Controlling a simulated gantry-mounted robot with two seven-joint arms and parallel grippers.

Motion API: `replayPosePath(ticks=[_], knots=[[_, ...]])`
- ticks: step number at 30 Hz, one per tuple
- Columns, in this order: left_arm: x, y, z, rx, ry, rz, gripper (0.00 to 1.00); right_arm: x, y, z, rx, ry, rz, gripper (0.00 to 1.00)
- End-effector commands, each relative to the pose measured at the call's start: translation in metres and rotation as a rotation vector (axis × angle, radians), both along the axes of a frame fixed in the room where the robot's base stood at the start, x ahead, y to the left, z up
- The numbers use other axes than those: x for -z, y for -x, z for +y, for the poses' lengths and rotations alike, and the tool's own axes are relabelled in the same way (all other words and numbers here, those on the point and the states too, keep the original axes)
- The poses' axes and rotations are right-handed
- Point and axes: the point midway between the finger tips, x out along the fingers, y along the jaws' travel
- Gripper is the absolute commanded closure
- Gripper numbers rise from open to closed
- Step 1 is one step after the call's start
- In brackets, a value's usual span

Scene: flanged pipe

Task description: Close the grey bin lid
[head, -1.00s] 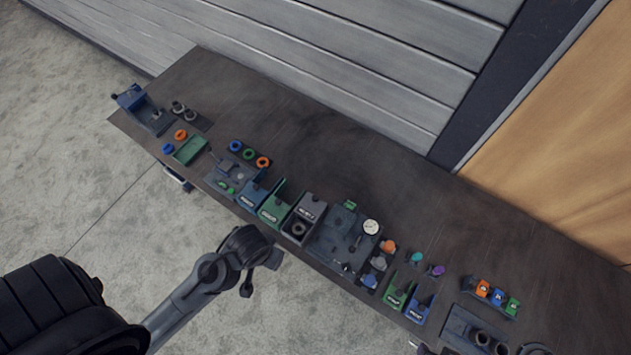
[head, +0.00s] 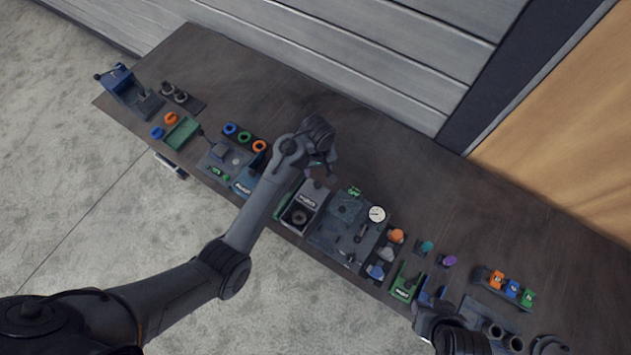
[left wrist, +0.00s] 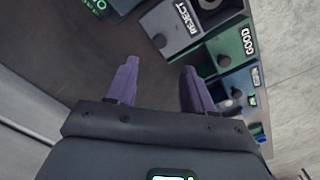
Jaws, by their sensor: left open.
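The grey bin (head: 297,218) stands among the bins along the table's near edge, with a dark ring inside. Its lid (head: 312,194) appears to stand open at the bin's far side, partly hidden by my left gripper. In the left wrist view, the grey lid (left wrist: 170,28) bears a REJECT label and a knob. My left gripper (head: 322,172) is over the table just beyond the lid. Its purple fingers (left wrist: 158,80) are open and empty, apart from the lid. Part of my right arm shows at the lower right; its jaw state is unclear.
A green bin (left wrist: 230,45) labelled GOOD and a blue bin (left wrist: 238,82) stand beside the grey bin. A dark fixture plate with a white dial (head: 377,214) is on its other side. The table (head: 240,80) behind the bins is clear.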

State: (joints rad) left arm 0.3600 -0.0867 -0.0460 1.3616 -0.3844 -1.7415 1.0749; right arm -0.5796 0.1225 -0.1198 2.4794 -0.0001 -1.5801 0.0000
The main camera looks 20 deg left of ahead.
Motion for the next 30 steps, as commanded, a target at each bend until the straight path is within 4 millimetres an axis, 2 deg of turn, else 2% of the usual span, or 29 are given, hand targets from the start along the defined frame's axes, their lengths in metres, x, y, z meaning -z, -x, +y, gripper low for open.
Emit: replayPosePath(ticks=[5,18,24,30], knots=[[0.017,-0.001,0.001,0.001,-0.003,0.000,0.48,0.000,0.000,-0.001,-0.002,0.003,0.001,0.57],[0.084,-0.001,0.001,0.000,-0.002,-0.002,0.48,0.003,0.000,0.000,0.000,-0.001,0.000,0.57],[0.100,-0.001,0.001,0.000,-0.002,-0.002,0.48,0.004,0.000,0.001,0.003,-0.005,0.001,0.57],[0.103,-0.001,0.001,0.000,-0.002,-0.004,0.48,0.004,0.000,0.002,0.004,-0.008,0.000,0.57]])
